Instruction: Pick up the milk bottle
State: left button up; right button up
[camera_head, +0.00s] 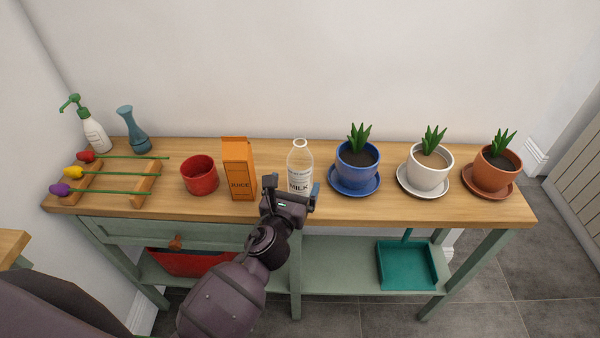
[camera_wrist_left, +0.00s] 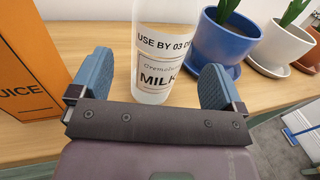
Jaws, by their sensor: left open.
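The milk bottle (camera_head: 300,158) is clear and whitish with a MILK label. It stands upright on the wooden tabletop between the juice carton and the blue pot. My left gripper (camera_head: 291,187) is in front of it and hides its lower part in the head view. In the left wrist view the bottle (camera_wrist_left: 165,50) stands between the two blue fingers of the open gripper (camera_wrist_left: 153,82), nearer the left finger. The bottle's top is cut off in the wrist view. My right gripper is not in view.
An orange juice carton (camera_head: 238,168) stands left of the bottle, with a red pot (camera_head: 200,175) beyond it. A blue pot (camera_head: 357,166) on a saucer stands close on the right, then a white pot (camera_head: 429,168) and a terracotta pot (camera_head: 497,168). Wall behind.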

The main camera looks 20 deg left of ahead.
aim_at(300, 169)
pick_arm(q)
jog(key=shift+w+r, duration=0.15)
jog(key=shift+w, duration=2.45)
jog(key=c, duration=1.2)
jog(key=shift+r, duration=0.1)
jog(key=shift+c, duration=1.2)
jog(key=shift+r, duration=0.1)
